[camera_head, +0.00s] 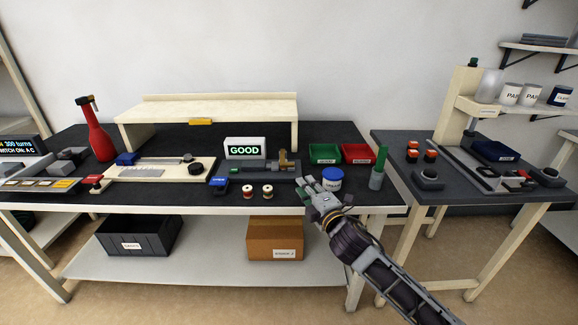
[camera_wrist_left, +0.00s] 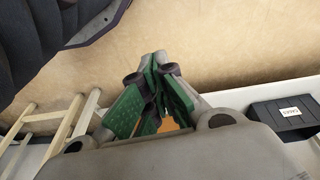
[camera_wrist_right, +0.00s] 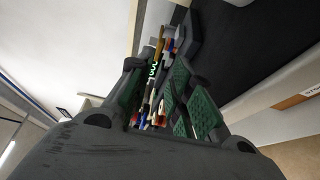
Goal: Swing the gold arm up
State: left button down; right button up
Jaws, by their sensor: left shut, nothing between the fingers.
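The gold arm (camera_head: 283,158) is a small brass-coloured piece at the right end of a dark grey device (camera_head: 262,172) on the middle bench. It looks roughly upright, but it is too small to tell its exact angle. A thin gold piece (camera_wrist_right: 159,43), apparently the same arm, shows beyond the fingers in the right wrist view. My right gripper (camera_head: 318,184) is open and empty at the bench's front edge, in front and to the right of the gold arm, apart from it. My left gripper (camera_wrist_left: 158,75) is shut and empty, seen only in its wrist view, above the floor.
A display reading GOOD (camera_head: 245,149) stands behind the device. A blue-lidded jar (camera_head: 331,179) is close to my right gripper. Two small spools (camera_head: 257,190) stand in front of the device. Green (camera_head: 324,154) and red (camera_head: 357,154) bins are behind right. A shelf (camera_head: 215,108) overhangs the bench.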

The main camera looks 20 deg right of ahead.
aim_at(290, 166)
jog(key=shift+w, duration=0.15)
jog(key=shift+w+a, duration=0.2)
jog(key=shift+w, duration=1.25)
jog(key=shift+w+a+b, duration=0.1)
jog(key=shift+w+b, duration=0.25)
jog(key=shift+w, duration=0.55)
jog(key=shift+w+a, duration=0.15)
jog(key=shift+w, duration=1.05)
jog(key=shift+w+b, duration=0.3)
jog(key=shift+w, duration=0.35)
jog(key=shift+w+a+b, duration=0.15)
jog(key=shift+w+b, duration=0.05)
jog(key=shift+w, duration=0.75)
jog(key=shift+w+a+b, duration=0.1)
jog(key=shift+w+b, duration=0.05)
jog(key=shift+w, duration=1.2)
pick_arm(q)
jog(key=r, duration=0.3)
jog(key=shift+w+d+r+t, duration=0.1)
jog(key=shift+d+r+t, duration=0.05)
jog(key=shift+d+t, duration=0.2)
pick_arm(e)
jog(key=shift+w+a, duration=0.1)
jog(key=shift+w, duration=0.05)
